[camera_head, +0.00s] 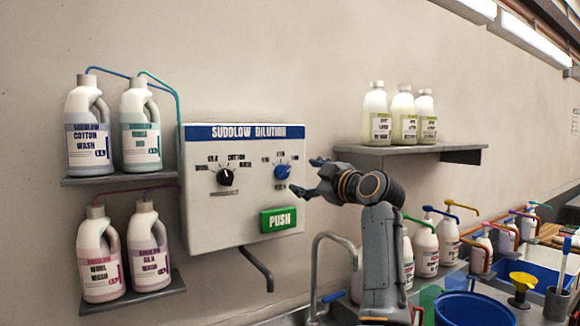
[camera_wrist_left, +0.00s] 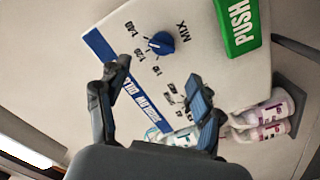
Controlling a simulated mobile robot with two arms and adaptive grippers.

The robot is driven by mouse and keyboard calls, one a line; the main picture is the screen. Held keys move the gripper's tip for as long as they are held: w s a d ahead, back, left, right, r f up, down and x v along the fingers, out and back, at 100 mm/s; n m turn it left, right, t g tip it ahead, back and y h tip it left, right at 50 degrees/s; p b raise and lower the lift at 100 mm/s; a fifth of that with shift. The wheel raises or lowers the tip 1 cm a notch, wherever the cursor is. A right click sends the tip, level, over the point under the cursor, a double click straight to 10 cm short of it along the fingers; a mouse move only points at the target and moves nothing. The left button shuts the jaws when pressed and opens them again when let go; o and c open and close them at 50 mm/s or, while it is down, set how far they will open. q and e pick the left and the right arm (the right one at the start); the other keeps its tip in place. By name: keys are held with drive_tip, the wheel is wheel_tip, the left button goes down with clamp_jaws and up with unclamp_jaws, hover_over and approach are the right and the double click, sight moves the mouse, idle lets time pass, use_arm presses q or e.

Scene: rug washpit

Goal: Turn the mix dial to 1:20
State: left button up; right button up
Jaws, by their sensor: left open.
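The mix dial (camera_head: 283,172) is a round blue knob on the right half of the white SUDDLOW DILUTION panel (camera_head: 215,222). In the left wrist view the mix dial (camera_wrist_left: 161,43) has ratio labels around it and the word MIX beside it. Its exact pointer setting is too small to tell. My left gripper (camera_head: 304,176) is open just right of the dial, its fingers pointing at the panel. In the left wrist view my left gripper (camera_wrist_left: 152,100) has its fingers spread and empty, with the dial beyond them. I see no contact. My right gripper is not in view.
A black selector knob (camera_head: 226,177) is left of the dial; a green PUSH button (camera_head: 278,219) is below. Jugs stand on two shelves (camera_head: 120,179) at left. A shelf (camera_head: 412,150) with bottles is at right. A faucet (camera_head: 333,237) and several pump bottles are below.

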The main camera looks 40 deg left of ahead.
sight(286, 172)
use_arm(q)
drive_tip(key=p+x, duration=0.2)
drive_tip(key=x, duration=0.5)
drive_tip(key=shift+a+p, duration=0.25)
drive_tip(key=shift+p, duration=0.05)
drive_tip(key=shift+w+a+f, duration=0.1)
drive_tip(key=shift+a, duration=0.2)
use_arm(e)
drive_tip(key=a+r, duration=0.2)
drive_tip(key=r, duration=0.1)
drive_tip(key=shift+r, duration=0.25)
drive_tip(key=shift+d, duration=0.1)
use_arm(q)
drive_tip(key=shift+c, duration=0.6)
drive_tip(key=c, duration=1)
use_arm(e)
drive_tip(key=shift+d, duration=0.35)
